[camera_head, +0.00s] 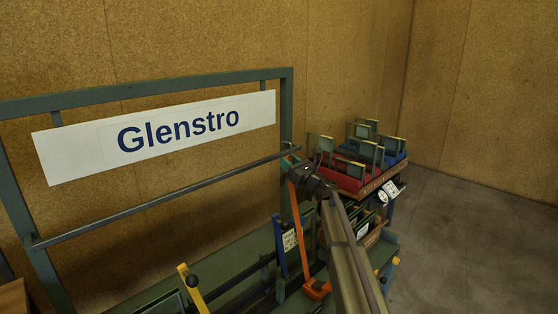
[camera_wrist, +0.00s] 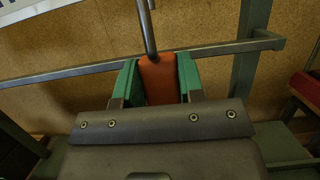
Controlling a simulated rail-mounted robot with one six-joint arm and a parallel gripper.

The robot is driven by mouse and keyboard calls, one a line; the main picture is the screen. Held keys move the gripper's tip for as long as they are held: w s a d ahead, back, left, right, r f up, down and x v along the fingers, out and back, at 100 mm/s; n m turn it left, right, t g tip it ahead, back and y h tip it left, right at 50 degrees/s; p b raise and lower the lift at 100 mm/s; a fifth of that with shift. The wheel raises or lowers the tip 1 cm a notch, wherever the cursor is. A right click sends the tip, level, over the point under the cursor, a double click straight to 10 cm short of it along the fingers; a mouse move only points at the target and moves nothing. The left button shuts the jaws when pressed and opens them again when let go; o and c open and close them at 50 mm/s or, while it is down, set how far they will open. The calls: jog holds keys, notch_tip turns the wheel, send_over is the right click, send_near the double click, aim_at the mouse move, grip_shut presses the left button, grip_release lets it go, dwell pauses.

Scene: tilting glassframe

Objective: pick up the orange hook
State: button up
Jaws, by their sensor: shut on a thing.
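The orange hook (camera_wrist: 157,82) shows in the wrist view as an orange block-like handle with a grey metal rod rising from it toward the top edge. My gripper (camera_wrist: 160,80) is shut on it, with one green finger pressed on each side of the orange part. In the head view my gripper (camera_head: 297,168) is beside the right post of the green frame, at about the height of the frame's lower bar. The held hook is small and hard to make out there.
A green frame with a white "Glenstro" sign (camera_head: 155,135) and a dark crossbar (camera_head: 160,200) stands close by. An orange upright piece (camera_head: 302,240) is below my gripper. Open floor (camera_head: 470,230) lies further right.

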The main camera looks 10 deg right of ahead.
jog(key=s+d+r+g+h+p, duration=0.2)
jog(key=s+d+p, duration=0.5)
jog(key=s, duration=0.6)
jog(key=shift+d+g, duration=0.4)
jog(key=shift+d, duration=0.55)
